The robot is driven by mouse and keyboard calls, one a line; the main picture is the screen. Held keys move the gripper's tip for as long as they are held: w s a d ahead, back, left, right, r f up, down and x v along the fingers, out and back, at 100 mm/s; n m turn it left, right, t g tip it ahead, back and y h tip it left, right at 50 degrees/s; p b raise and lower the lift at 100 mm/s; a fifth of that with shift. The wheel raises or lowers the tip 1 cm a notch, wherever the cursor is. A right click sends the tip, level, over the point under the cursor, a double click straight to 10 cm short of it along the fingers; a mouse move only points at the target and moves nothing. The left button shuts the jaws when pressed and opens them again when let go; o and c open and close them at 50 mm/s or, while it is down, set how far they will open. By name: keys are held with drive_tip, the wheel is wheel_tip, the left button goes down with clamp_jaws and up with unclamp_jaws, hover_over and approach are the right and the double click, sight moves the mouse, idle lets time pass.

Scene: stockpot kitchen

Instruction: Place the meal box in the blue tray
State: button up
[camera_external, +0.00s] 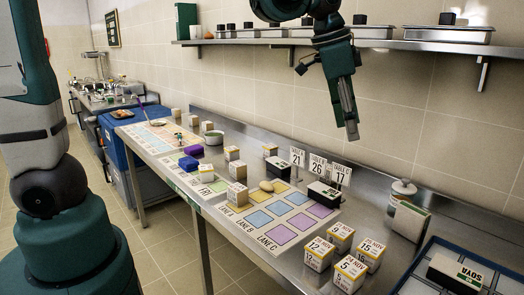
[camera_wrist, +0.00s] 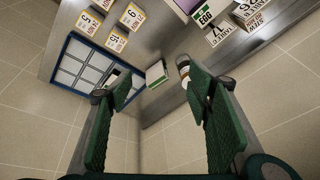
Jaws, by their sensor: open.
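The blue tray (camera_external: 428,243) lies at the lower right, partly cut off by the frame; it also shows at the left of the wrist view (camera_wrist: 80,62). Other boxes that could be the meal box are several dated white cartons with yellow bands (camera_external: 340,236), left of the tray, and dark-topped boxes (camera_external: 323,194) (camera_external: 278,167) near the table signs. I cannot tell which is meant. My gripper (camera_external: 351,127) hangs above the counter, pointing down, open and empty. Its spread fingers frame the wrist view (camera_wrist: 153,88).
Upright number signs (camera_external: 317,163) stand mid-counter beside a coloured lane mat (camera_external: 279,232). A wall shelf (camera_external: 420,38) with metal pans runs behind my arm.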

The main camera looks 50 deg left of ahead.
drive_tip(key=s+a+n+t+y, duration=0.1)
drive_tip(key=s+a+n+t, duration=0.3)
drive_tip(key=s+a+n, duration=0.6)
drive_tip(key=s+a, duration=1.2)
drive_tip(key=a, duration=0.4)
drive_tip(key=shift+f+y, duration=0.4)
